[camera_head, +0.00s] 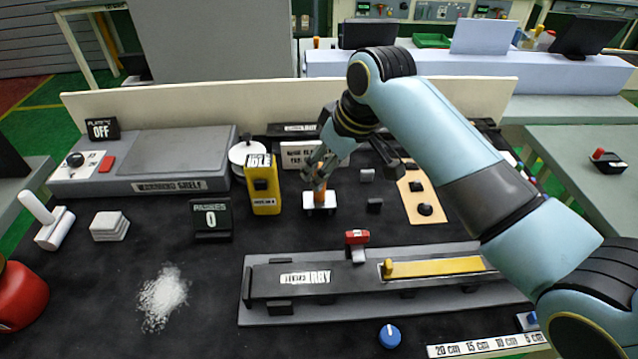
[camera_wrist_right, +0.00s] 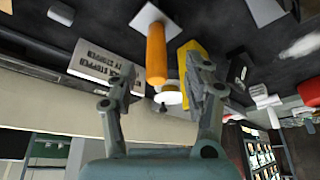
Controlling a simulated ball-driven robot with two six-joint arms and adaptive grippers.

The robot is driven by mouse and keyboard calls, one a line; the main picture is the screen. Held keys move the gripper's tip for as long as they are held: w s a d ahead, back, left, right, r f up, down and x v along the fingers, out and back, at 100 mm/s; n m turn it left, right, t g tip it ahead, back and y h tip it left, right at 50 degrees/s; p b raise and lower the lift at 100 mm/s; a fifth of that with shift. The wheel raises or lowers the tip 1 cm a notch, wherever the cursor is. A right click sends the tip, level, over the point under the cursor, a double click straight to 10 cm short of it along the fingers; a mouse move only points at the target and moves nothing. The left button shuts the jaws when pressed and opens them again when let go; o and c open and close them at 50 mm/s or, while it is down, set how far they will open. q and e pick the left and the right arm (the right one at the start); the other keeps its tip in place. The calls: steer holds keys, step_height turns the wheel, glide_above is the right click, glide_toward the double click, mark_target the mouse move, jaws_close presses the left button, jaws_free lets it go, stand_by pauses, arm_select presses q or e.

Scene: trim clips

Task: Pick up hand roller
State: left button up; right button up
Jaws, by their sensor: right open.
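An upright orange handle (camera_head: 320,197) above a white square plate (camera_head: 319,209) stands behind the middle of the black bench top; I take it for the hand roller. My right gripper (camera_head: 318,180) is over it, fingers pointing down. In the right wrist view the orange handle (camera_wrist_right: 156,55) shows between the two spread fingers of the gripper (camera_wrist_right: 165,78), with a gap on both sides. No grip on it shows. The roller end is not clearly visible. My left gripper is not in view.
A yellow post (camera_head: 263,190) stands just left of the handle, and a sign (camera_head: 297,155) behind it. A long track (camera_head: 320,280) with a yellow strip (camera_head: 435,266) lies in front. White granules (camera_head: 163,297) lie front left.

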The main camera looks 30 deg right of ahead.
mark_target(322, 199)
steer(key=shift+x, duration=0.9)
steer(key=x, duration=0.5)
steer(key=shift+s+d+f+p, duration=0.1)
steer(key=shift+d+p, duration=0.15)
steer(key=shift+p, duration=0.15)
jaws_close()
